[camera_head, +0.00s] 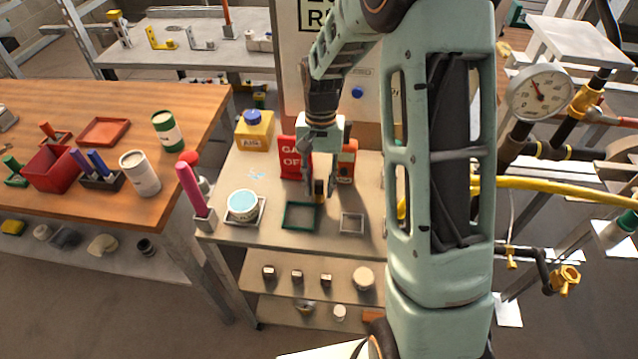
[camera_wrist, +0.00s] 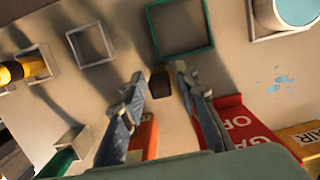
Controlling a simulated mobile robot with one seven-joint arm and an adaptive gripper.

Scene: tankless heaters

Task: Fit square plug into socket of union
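My gripper (camera_head: 320,190) points down over the small grey bench, with its fingers spread. In the wrist view, my gripper (camera_wrist: 160,78) has a small dark, brownish block (camera_wrist: 160,84) between its fingers, with gaps on both sides. The block may be the square plug, but its shape is not clear. In the head view my fingers mostly hide it. A brass fitting (camera_head: 565,279) sits at the end of a dark pipe at the right; I cannot tell whether it is the union, and no socket shows clearly.
A green square tray (camera_wrist: 181,50) and a grey tray (camera_wrist: 92,45) lie near the gripper. A red sign (camera_head: 290,158) and an orange box (camera_head: 347,160) stand close by. A yellow jug (camera_head: 254,137) and a white tub (camera_head: 242,204) are to the left. Yellow pipe (camera_head: 550,186) runs at right.

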